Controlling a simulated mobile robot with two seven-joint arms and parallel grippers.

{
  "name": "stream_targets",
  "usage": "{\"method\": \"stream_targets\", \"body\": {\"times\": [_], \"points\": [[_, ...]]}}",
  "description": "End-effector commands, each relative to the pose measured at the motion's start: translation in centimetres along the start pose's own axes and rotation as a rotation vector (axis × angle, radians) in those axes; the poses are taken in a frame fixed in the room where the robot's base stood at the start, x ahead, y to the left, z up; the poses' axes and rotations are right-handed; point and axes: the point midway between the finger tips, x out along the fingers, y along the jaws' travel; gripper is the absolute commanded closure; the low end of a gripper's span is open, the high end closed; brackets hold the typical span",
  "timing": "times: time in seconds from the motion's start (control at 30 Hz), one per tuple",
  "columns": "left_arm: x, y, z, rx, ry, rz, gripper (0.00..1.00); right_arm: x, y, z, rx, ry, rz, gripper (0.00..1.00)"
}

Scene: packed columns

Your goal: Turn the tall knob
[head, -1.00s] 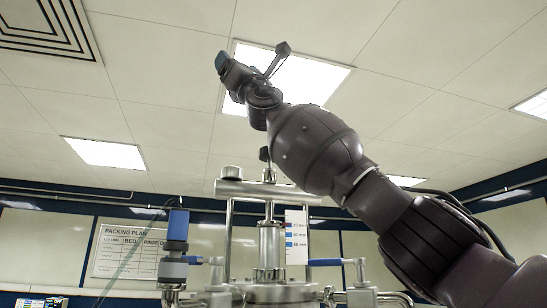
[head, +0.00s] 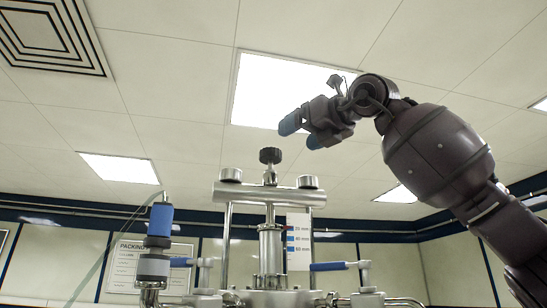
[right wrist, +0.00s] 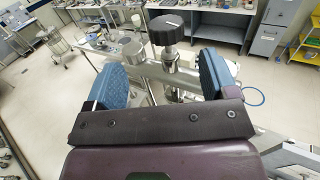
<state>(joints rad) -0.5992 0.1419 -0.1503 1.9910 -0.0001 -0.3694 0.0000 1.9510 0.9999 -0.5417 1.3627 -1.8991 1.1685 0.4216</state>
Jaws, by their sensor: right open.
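The tall knob (head: 270,156) is a black, ridged knob on a threaded metal stem, above the middle of a steel crossbar (head: 262,194). In the right wrist view the knob (right wrist: 167,29) shows from above, beyond the fingers and between their lines. My right gripper (head: 302,130) is open, with blue fingertips, up and to the right of the knob in the head view, and apart from it. Its two blue fingers also show in the right wrist view (right wrist: 161,80), with nothing held between them. My left gripper is not in view.
Lower metal caps (head: 231,174) sit at both ends of the crossbar. A blue-handled valve (head: 329,266) is at the lower right, and a blue upright fitting (head: 160,220) at the left. A scale card (head: 298,240) stands behind. Space above the knob is clear.

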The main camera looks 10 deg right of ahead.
Motion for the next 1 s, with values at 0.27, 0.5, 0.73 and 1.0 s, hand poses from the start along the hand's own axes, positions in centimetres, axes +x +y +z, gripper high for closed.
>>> {"method": "stream_targets", "body": {"times": [0.27, 0.5, 0.73, 1.0], "points": [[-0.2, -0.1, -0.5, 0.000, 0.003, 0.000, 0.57, 1.1, -0.5, -0.3, 0.018, 0.018, -0.029, 0.21], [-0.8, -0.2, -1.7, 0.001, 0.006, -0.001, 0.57, 5.1, -0.6, -0.2, 0.018, 0.018, -0.026, 0.21], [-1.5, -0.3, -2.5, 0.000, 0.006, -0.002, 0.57, 8.6, -0.7, -0.3, 0.017, 0.017, -0.027, 0.21], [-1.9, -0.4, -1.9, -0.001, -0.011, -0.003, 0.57, 10.4, -0.8, -0.5, 0.015, 0.015, -0.027, 0.21]]}}
